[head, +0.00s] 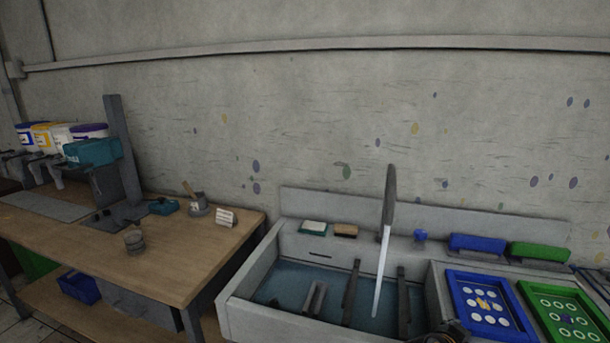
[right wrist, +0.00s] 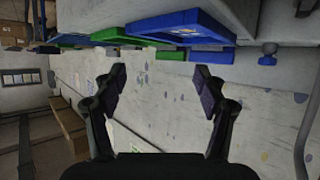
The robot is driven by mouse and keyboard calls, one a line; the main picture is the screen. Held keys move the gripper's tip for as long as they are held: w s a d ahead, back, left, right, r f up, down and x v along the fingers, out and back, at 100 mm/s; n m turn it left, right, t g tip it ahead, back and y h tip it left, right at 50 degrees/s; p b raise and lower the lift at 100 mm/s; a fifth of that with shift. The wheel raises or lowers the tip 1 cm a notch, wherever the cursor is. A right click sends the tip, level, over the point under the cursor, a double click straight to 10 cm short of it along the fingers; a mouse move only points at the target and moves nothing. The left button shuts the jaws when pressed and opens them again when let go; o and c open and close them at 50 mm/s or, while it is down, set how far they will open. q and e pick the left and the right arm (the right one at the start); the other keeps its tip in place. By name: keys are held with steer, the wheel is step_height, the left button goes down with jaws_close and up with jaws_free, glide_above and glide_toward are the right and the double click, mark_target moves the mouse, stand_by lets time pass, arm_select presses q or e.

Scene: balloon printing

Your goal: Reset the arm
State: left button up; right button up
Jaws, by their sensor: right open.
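My right gripper (right wrist: 160,88) shows in the right wrist view with its two dark fingers spread wide apart. Nothing is between the fingertips. Behind them are the spotted wall and, at the top of the picture, the trays and worktop, seen upside down. In the head view a dark part at the bottom edge, beside the sink, is too cut off to identify. My left gripper is in neither view.
The grey sink (head: 234,301) has a long thin upright piece (head: 384,240) standing over it. Right of it lie a blue-framed tray (head: 455,291) and a green-framed tray (head: 540,308). A wooden table (head: 180,259) stands at left, with teal equipment (head: 93,151).

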steer(key=s+a+f+n+g+y, duration=0.1)
steer(key=s+a+f+n+y, duration=0.5)
steer(key=s, duration=0.4)
steer(key=s+a+f+n+g+y, duration=0.2)
steer(key=s+a+f+n+y, duration=0.3)
steer(key=s+a+n, duration=0.3)
steer(key=s+d+f+m, duration=0.1)
steer(key=s+f, duration=0.1)
steer(key=f, duration=1.1)
steer(key=s+d+f, duration=0.1)
steer(key=d+f, duration=0.1)
steer(key=f, duration=1.1)
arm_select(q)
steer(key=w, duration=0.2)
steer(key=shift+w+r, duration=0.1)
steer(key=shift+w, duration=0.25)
arm_select(e)
steer(key=s+f+g, duration=0.2)
steer(key=s+f, duration=1.4)
steer(key=s, duration=0.2)
steer(key=shift+s+d+f+m, duration=0.15)
steer(key=shift+s+d+m, duration=0.15)
steer(key=shift+s, duration=0.05)
